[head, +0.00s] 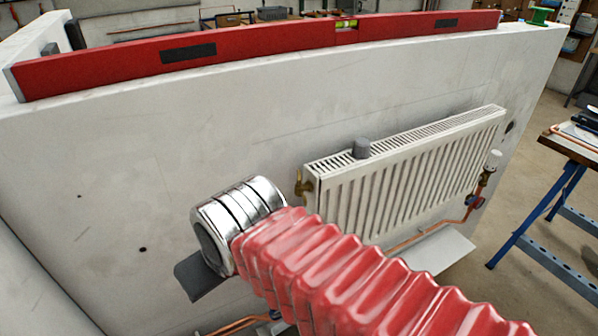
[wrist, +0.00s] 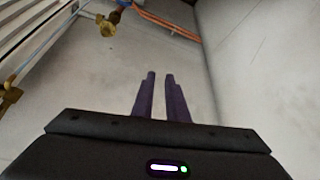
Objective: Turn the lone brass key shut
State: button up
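A brass key (head: 304,186) stands at the upper left end of the white radiator (head: 400,175) in the head view. In the wrist view, a brass piece (wrist: 10,98) shows at the left edge, and a round brass fitting (wrist: 106,26) shows near the top, below a blue part. I cannot tell for certain which of these is the lone key. My gripper (wrist: 160,76) has two purple fingers a small gap apart, with nothing between them. It points at bare wall, clear of both brass pieces. In the head view my arm hides the fingers.
A red spirit level (head: 270,50) lies along the top of the white wall (head: 110,150). Copper pipe (head: 425,236) runs below the radiator to a white-capped valve (head: 493,160). A blue-legged bench (head: 545,210) stands at the right. Bare wall is free at the left.

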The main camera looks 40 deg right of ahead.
jog(key=w+d+r+m+g+h, duration=0.1)
jog(key=w+d+r+m+g, duration=0.3)
jog(key=d+r, duration=0.75)
notch_tip(320, 180, up, 11)
jog(key=m+g+y, duration=0.1)
jog(key=m+g, duration=0.1)
jog(key=m, duration=0.2)
send_over(299, 173)
notch_tip(299, 173, down, 14)
jog(key=shift+r, duration=0.1)
jog(key=shift+c, duration=0.4)
grip_shut()
